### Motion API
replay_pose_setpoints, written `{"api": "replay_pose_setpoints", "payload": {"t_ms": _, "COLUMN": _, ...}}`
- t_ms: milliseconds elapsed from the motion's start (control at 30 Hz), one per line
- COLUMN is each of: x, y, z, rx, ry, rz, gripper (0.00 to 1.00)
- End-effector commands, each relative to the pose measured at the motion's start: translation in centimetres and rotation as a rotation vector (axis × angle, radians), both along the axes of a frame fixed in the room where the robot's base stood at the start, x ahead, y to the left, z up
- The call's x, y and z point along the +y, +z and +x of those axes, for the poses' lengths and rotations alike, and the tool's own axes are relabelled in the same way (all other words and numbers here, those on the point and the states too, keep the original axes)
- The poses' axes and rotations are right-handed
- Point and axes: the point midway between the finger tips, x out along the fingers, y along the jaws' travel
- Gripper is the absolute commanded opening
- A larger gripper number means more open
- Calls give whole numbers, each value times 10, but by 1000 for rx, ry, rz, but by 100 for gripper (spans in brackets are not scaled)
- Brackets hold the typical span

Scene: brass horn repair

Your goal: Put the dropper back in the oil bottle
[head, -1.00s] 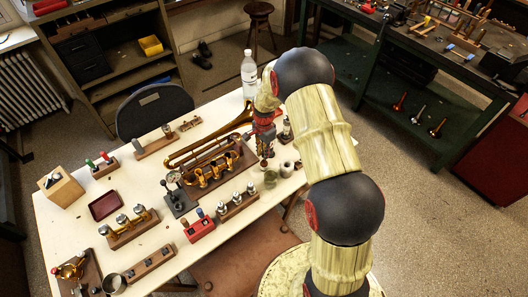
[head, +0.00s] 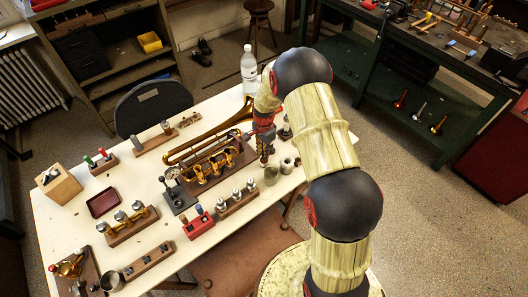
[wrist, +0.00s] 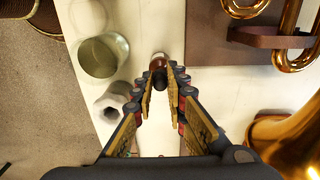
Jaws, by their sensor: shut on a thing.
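My gripper (head: 265,152) points down over the right part of the white table, just right of the brass horn (head: 205,160). In the wrist view, my gripper (wrist: 161,78) has its two fingers drawn close together. A small dark brown piece with a pale, rounded end (wrist: 159,62) shows at the fingertips; it appears to be the dropper, mostly hidden by the fingers. I cannot tell whether its tip is clear of everything below. A small dark item with a light top (head: 286,131) stands right of my gripper and may be the oil bottle.
A clear water bottle (head: 248,72) stands at the back. Horn tubing (wrist: 290,140) lies close on the right.

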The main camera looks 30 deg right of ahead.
Motion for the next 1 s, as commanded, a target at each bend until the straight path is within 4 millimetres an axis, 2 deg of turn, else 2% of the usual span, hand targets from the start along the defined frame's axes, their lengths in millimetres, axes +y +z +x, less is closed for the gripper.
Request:
{"api": "replay_pose_setpoints", "payload": {"t_ms": 167, "x": 0, "y": -5, "z": 0, "rx": 0, "ry": 0, "rz": 0, "gripper": 3}}
{"api": "replay_pose_setpoints", "payload": {"t_ms": 200, "x": 0, "y": -5, "z": 0, "rx": 0, "ry": 0, "rz": 0, "gripper": 16}}
{"api": "replay_pose_setpoints", "payload": {"t_ms": 533, "x": 0, "y": -4, "z": 0, "rx": 0, "ry": 0, "rz": 0, "gripper": 34}}
{"api": "replay_pose_setpoints", "payload": {"t_ms": 867, "x": 0, "y": -3, "z": 0, "rx": 0, "ry": 0, "rz": 0, "gripper": 35}}
{"api": "replay_pose_setpoints", "payload": {"t_ms": 1000, "x": 0, "y": 9, "z": 1, "rx": -3, "ry": 0, "rz": 0, "gripper": 35}}
